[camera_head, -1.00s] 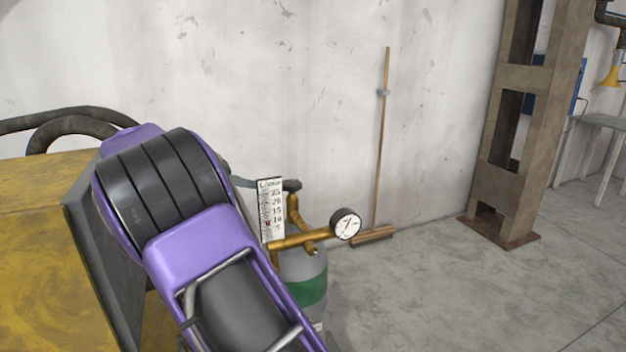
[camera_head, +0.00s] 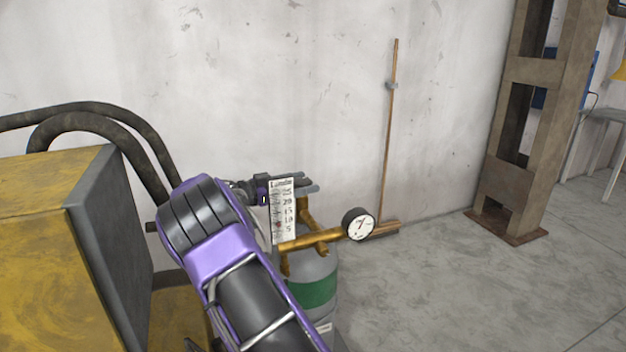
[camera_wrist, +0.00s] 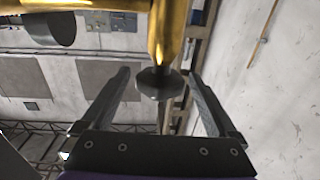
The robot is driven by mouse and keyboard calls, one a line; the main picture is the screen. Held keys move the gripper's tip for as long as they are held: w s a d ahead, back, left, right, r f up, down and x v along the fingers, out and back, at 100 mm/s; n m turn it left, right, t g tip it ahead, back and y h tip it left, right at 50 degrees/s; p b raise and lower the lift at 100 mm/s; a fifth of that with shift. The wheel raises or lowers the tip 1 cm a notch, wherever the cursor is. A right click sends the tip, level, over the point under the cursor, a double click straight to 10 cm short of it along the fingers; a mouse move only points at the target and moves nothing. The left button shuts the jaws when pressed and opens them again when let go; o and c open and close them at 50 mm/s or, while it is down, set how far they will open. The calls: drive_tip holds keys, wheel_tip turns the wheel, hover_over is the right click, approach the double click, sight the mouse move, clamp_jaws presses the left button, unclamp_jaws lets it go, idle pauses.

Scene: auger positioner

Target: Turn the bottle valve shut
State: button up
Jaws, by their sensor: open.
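The gas bottle (camera_head: 316,291) is grey with a green band and stands on the floor in the head view. A brass regulator (camera_head: 312,240) with a round white dial gauge (camera_head: 359,224) and a flow scale (camera_head: 283,218) sits at its top. In the wrist view, a dark round valve knob (camera_wrist: 158,83) sits on a brass stem (camera_wrist: 166,38). My gripper (camera_wrist: 159,73) is open, with one finger on each side of the knob and visible gaps on both sides. In the head view, my gripper (camera_head: 304,187) is at the bottle top, partly behind the scale; the knob cannot be made out there.
A yellow and grey machine (camera_head: 105,230) with dark hoses (camera_head: 90,112) stands at left, close to my arm. A steel column (camera_head: 520,120) stands at right. The floor right of the bottle is clear.

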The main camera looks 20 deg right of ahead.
drive_tip(key=d, duration=0.3)
drive_tip(key=shift+w+d, duration=0.15)
drive_tip(key=shift+d, duration=0.05)
drive_tip(key=c, duration=1.4)
drive_tip(key=shift+o, duration=0.2)
drive_tip(key=m+g, duration=0.1)
drive_tip(key=g, duration=0.1)
drive_tip(key=m+g+b, duration=0.1)
drive_tip(key=m+g, duration=0.1)
drive_tip(key=s+m+g+b, duration=0.1)
drive_tip(key=g, duration=0.1)
drive_tip(key=shift+r+g+y, duration=0.25)
drive_tip(key=shift+g+y, duration=0.15)
drive_tip(key=shift+s+f+m, duration=0.1)
drive_tip(key=shift+m, duration=0.3)
